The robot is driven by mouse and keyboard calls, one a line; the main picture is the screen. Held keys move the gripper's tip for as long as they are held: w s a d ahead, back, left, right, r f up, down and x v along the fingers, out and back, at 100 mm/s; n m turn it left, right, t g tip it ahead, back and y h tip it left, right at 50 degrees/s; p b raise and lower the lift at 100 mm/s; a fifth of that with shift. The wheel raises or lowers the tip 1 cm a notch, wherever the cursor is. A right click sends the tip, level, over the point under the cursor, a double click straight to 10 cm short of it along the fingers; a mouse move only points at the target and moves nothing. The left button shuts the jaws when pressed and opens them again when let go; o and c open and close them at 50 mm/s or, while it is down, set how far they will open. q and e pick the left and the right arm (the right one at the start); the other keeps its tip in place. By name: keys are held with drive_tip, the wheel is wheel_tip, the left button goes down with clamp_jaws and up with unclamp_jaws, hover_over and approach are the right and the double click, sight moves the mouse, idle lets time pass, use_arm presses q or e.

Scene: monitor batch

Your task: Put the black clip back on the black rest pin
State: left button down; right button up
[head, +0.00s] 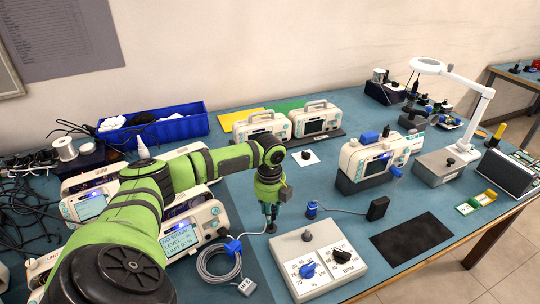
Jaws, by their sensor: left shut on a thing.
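My left gripper (270,218) points down at the middle of the bench, just behind the left corner of the grey control box. It is shut on a small dark thing at its fingertips, which looks like the black clip (271,228); the fingers hide most of it. I cannot tell whether the clip touches the bench. A black piece on a white square (306,157) lies farther back. I cannot tell which of these, if either, is the black rest pin. My right gripper is not in view.
A blue clip (233,246) with a coiled grey cable lies left of the control box. A blue piece (312,209) is wired to a small black box (378,208). Monitors stand left, behind and right (375,160). A black mat (412,239) lies clear at the right.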

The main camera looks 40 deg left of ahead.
use_arm(q)
drive_tip(key=shift+f+b, duration=0.65)
drive_tip(key=shift+f, duration=1.35)
drive_tip(key=shift+f, duration=0.2)
idle(0.7)
drive_tip(key=c, duration=0.9)
unclamp_jaws()
drive_tip(key=shift+o, duration=0.2)
